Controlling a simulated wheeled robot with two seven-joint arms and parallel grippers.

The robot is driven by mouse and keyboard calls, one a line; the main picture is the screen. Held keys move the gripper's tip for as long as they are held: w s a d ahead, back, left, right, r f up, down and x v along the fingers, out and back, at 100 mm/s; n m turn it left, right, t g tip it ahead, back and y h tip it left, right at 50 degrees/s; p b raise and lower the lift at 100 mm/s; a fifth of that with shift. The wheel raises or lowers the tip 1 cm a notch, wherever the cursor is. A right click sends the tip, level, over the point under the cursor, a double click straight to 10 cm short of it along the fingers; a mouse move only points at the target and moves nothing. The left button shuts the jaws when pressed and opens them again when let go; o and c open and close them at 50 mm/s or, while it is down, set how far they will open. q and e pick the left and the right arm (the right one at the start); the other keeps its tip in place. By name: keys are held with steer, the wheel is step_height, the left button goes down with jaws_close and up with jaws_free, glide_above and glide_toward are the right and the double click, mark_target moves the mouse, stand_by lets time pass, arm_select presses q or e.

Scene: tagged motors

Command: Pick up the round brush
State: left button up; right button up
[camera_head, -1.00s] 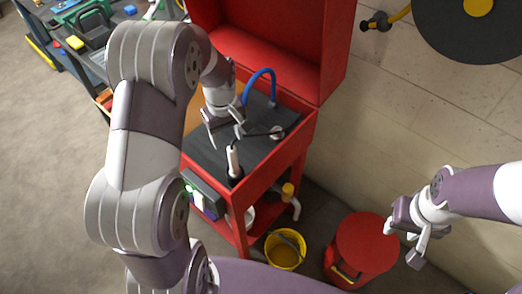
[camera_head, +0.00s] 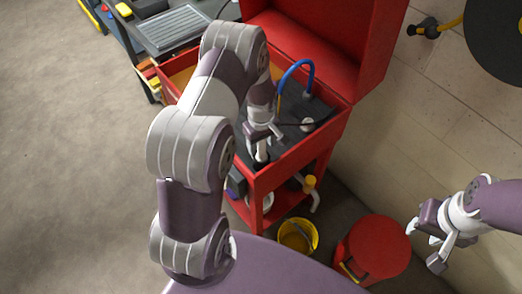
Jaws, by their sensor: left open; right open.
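The round brush (camera_head: 261,158) appears to be the small upright item at the front corner of the red cart's dark top, with a dark lower end. Its white upper part is mostly hidden by my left gripper. My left gripper (camera_head: 263,137) is open, pointing down right over it, with its fingers around or just beside the upper part; I cannot tell which. My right gripper (camera_head: 431,245) is open and empty at the right, near the red bin and away from the cart.
The red cart (camera_head: 290,178) has a raised red lid behind it. A blue hose (camera_head: 297,67) arches from its top. A yellow bucket (camera_head: 298,236) and a red round bin (camera_head: 376,247) stand on the floor. The floor at left is clear.

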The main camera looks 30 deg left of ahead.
arm_select(q)
steer(key=shift+w+f, duration=0.15)
steer(key=shift+f, duration=0.05)
jaws_close()
steer(key=shift+r, duration=0.1)
